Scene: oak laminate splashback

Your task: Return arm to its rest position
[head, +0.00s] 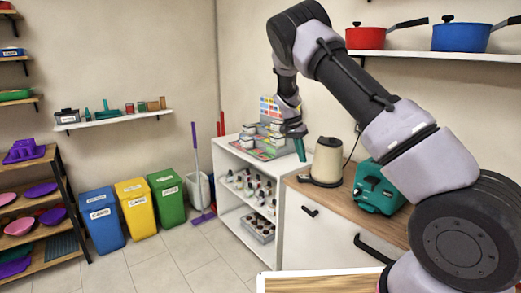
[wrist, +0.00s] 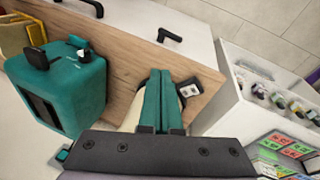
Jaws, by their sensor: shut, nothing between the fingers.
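My gripper (head: 300,150) hangs at the end of my raised, bent arm, in front of the wall and above the right part of the white shelf unit. Its teal fingers point downward and are shut with nothing between them. In the wrist view my gripper (wrist: 158,100) shows its two teal fingers pressed together over the counter edge. The fingers partly cover a cream kettle (head: 327,162) in the wrist view; in the head view the kettle stands just right of and below the fingertips.
A teal toaster-like appliance (head: 375,190) stands on the wooden counter (head: 335,200). The white shelf unit (head: 232,205) holds several small items. A wall shelf (head: 440,55) carries red (head: 365,38) and blue (head: 460,37) pans.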

